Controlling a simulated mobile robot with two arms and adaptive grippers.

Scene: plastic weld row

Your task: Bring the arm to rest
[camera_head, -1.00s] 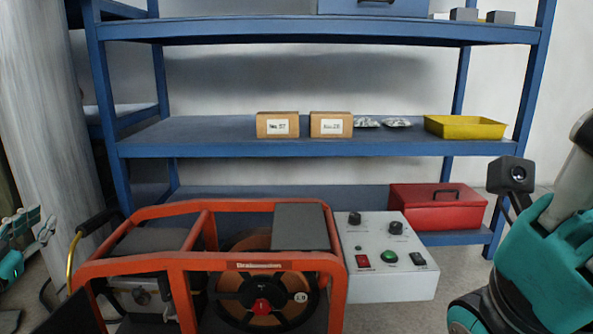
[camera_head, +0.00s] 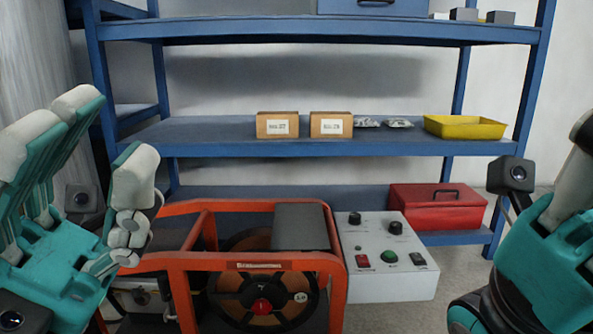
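My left gripper (camera_head: 106,134) is large at the left edge of the head view, teal with pale finger pads, fingers pointing up. Its fingers stand apart with a gap between them, and I see nothing held there. It appears in front of the left part of the orange-framed machine and the shelf's left post. My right gripper (camera_head: 562,225) is partly in view at the right edge, cut off by the frame. Its fingertips are not shown clearly, so I cannot tell whether it is open or shut.
A blue shelf (camera_head: 330,150) holds two cardboard boxes (camera_head: 276,125) (camera_head: 330,125), silvery packets (camera_head: 382,122) and a yellow tray (camera_head: 465,133). A red toolbox (camera_head: 437,208) is lower down. The orange-framed machine (camera_head: 250,262) and a grey control box (camera_head: 385,285) stand in front.

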